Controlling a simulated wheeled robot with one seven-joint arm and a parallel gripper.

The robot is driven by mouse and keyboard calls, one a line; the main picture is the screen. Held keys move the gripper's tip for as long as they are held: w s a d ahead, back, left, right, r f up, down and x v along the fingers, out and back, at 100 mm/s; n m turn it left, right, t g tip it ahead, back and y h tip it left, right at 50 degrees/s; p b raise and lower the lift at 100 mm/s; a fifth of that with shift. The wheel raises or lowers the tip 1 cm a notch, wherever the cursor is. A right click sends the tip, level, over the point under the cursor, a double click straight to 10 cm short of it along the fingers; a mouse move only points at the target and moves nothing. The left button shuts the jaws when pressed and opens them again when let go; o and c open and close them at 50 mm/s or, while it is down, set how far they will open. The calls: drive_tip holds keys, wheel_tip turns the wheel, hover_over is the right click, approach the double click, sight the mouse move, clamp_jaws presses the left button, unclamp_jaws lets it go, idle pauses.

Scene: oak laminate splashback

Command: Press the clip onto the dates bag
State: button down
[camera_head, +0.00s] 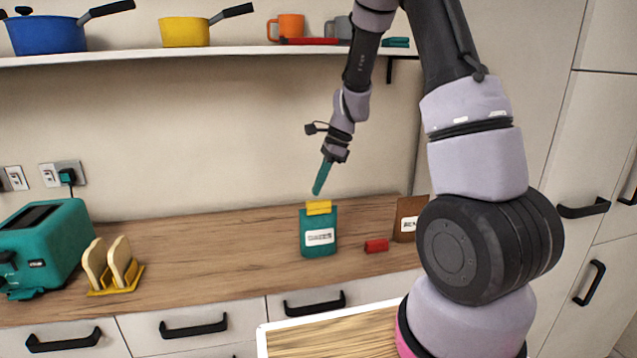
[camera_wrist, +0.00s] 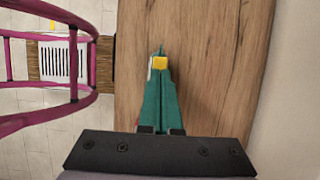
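The dates bag (camera_head: 318,240) is a teal pouch with a white label, upright on the wooden counter. A yellow clip (camera_head: 318,208) sits across its top edge; I cannot tell how firmly it is seated. My gripper (camera_head: 317,192) points down just above the clip, with a small gap seeming to show. Its long teal fingers look shut together, with nothing visible between them. In the wrist view the fingertips (camera_wrist: 160,74) end at the yellow clip (camera_wrist: 160,62). The fingers hide most of the bag there, and I cannot tell whether they touch the clip.
A red block-like item (camera_head: 376,246) and a brown bag (camera_head: 408,208) stand right of the dates bag. A teal toaster (camera_head: 45,240) and a yellow toast rack (camera_head: 118,289) are at left. A shelf (camera_head: 200,53) with pans and mugs runs above. The counter between is clear.

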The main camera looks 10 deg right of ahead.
drive_tip(key=shift+f, duration=0.95)
drive_tip(key=shift+r, duration=0.1)
drive_tip(key=shift+r, duration=3.4)
drive_tip(key=s+d+r+n+t, duration=0.3)
drive_tip(key=s+r+n, duration=0.55)
drive_tip(key=r, duration=0.65)
drive_tip(key=s+d+r+n+t+h, duration=0.1)
drive_tip(key=s+r+n+t, duration=0.1)
drive_tip(key=s, duration=0.5)
drive_tip(key=s+d+r+n+t+h, duration=0.1)
drive_tip(key=s+r+n+t, duration=0.1)
drive_tip(key=s, duration=0.5)
drive_tip(key=shift+d+r+n, duration=0.4)
drive_tip(key=shift+r+n, duration=0.35)
drive_tip(key=shift+r, duration=0.05)
